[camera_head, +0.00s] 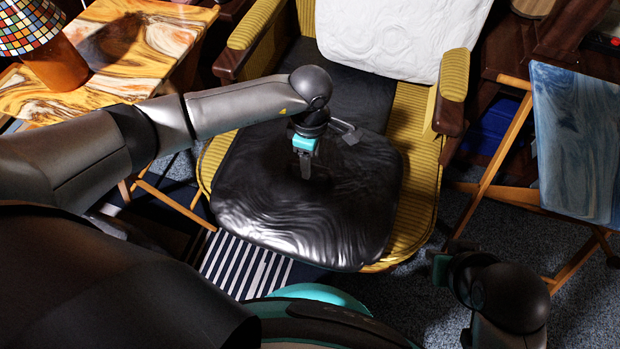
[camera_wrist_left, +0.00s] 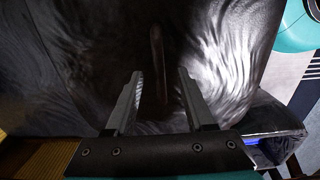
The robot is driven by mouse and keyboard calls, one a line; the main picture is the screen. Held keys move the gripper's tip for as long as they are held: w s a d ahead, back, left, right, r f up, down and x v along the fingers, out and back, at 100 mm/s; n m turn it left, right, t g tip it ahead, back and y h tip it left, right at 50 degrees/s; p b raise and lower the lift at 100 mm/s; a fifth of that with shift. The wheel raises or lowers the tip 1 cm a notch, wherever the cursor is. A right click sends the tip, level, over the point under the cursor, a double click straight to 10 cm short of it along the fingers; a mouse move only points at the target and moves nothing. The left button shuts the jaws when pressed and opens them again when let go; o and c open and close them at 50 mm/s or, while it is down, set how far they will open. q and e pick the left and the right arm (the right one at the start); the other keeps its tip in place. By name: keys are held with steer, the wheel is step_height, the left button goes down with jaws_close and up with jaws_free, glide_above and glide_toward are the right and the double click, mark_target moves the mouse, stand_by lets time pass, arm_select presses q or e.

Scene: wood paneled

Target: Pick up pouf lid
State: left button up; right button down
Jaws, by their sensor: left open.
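A black, glossy, rippled pad, which looks like the pouf lid (camera_head: 265,205), lies over the seat of the yellow armchair. My left gripper (camera_head: 306,172) points down over the middle of this pad. In the left wrist view the lid (camera_wrist_left: 70,55) fills most of the picture. My left gripper's two fingers (camera_wrist_left: 160,75) are apart there. A thin dark upright strip, perhaps a handle (camera_wrist_left: 157,62), shows between them; I cannot tell whether they touch it. My right gripper (camera_head: 442,268) is at the lower right, away from the lid, with its fingers hidden.
The yellow armchair (camera_head: 412,150) has raised armrests and a white pillow (camera_head: 400,35). A marbled side table (camera_head: 120,70) with a mosaic lamp (camera_head: 35,30) stands left. A blue folding table (camera_head: 578,140) stands right. Blue-grey carpet and a striped rug (camera_head: 240,265) lie in front.

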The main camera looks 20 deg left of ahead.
arm_select(q)
steer(key=shift+c, duration=0.3)
jaws_close()
stand_by(1.1)
